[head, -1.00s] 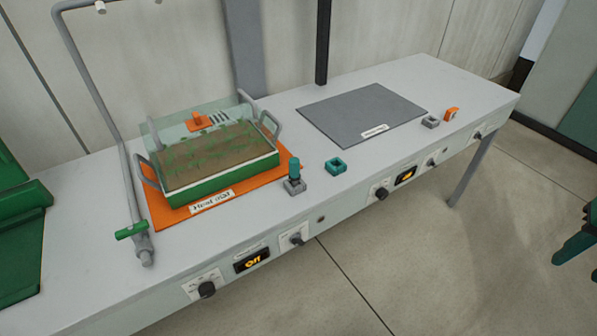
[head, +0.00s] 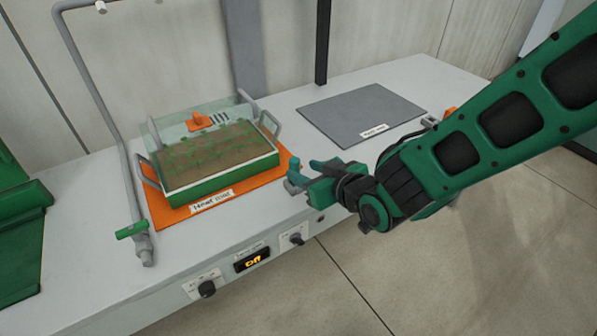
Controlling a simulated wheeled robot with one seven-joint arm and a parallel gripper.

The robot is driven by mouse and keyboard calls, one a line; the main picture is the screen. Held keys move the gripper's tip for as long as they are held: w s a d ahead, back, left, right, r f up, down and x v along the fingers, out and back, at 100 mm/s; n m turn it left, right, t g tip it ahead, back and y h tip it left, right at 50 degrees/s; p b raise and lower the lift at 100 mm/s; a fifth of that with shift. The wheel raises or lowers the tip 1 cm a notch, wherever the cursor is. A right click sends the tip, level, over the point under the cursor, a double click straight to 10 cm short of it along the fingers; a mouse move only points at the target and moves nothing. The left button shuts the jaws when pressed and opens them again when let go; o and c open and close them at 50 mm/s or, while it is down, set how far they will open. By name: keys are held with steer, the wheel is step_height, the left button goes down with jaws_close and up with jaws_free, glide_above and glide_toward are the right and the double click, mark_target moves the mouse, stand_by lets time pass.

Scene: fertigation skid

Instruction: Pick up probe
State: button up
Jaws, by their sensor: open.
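The probe (head: 294,164) is a small teal-topped piece standing upright in a grey holder (head: 290,186) near the bench's front edge, just right of the orange heat mat (head: 172,216). My gripper (head: 307,178) reaches in from the right with its green fingers open, pointing left at the probe. The fingertips are very close to it and partly hide the probe and its holder. I cannot tell whether the probe is between the fingers or whether they touch it.
A soil tray (head: 222,174) with handles and a raised clear cover stands on the heat mat. A grey mat (head: 350,112) lies flat at the right. A bent pipe with a green valve (head: 131,231) stands at the left. Open bench lies front left.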

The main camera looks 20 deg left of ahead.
steer(key=x, duration=1)
steer(key=shift+w+f, duration=0.2)
steer(key=shift+f, duration=0.05)
jaws_close()
